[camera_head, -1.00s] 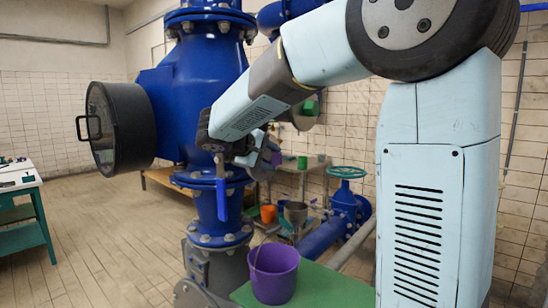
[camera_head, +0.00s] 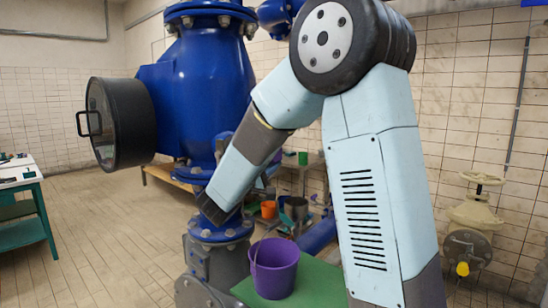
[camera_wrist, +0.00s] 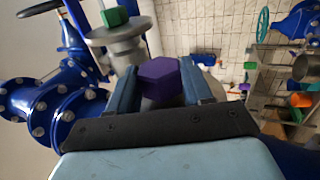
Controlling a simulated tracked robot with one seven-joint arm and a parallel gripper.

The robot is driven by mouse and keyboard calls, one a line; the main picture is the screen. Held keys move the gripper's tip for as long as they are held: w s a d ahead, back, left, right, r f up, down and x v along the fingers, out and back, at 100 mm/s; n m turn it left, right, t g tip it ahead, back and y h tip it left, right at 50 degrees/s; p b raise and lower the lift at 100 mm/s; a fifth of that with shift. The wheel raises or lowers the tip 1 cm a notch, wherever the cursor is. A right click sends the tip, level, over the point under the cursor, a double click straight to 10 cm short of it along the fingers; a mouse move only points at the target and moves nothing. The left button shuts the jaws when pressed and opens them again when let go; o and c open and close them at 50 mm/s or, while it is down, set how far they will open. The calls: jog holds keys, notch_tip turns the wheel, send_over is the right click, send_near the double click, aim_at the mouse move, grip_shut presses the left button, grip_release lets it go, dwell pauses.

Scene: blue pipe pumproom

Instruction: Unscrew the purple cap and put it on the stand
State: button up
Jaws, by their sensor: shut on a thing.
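The purple hexagonal cap (camera_wrist: 160,78) sits between the two blue fingers of my gripper (camera_wrist: 159,68) in the wrist view. The fingers are closed on its sides. I cannot tell whether the cap is still on a thread, as its underside is hidden. In the head view my arm hides the gripper and the cap. A metal stand (camera_wrist: 252,92) with green and orange things shows at the right of the wrist view. Its frame also shows behind my arm in the head view, with a green cup (camera_head: 303,158) on top; I cannot tell whether it is the task's stand.
A green block (camera_wrist: 115,17) tops a grey flanged fitting (camera_wrist: 118,38), close beyond the left finger. Large blue pipework (camera_head: 205,90) stands left of my arm. A purple bucket (camera_head: 274,268) stands on a green tabletop (camera_head: 322,286). Open floor (camera_head: 100,225) lies at the left.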

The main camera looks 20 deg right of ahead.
jog(key=shift+w+d+f+t+h, duration=0.1)
jog(key=shift+f+t+h, duration=0.15)
jog(key=shift+t+h, duration=0.75)
jog(key=shift+d, duration=0.2)
jog(key=shift+s+d, duration=0.2)
jog(key=shift+s, duration=0.3)
jog(key=shift+s+d, duration=0.6)
jog(key=shift+s, duration=0.3)
jog(key=shift+s+d, duration=0.55)
jog(key=shift+s, duration=0.35)
jog(key=shift+c, duration=0.2)
jog(key=shift+s+d, duration=0.1)
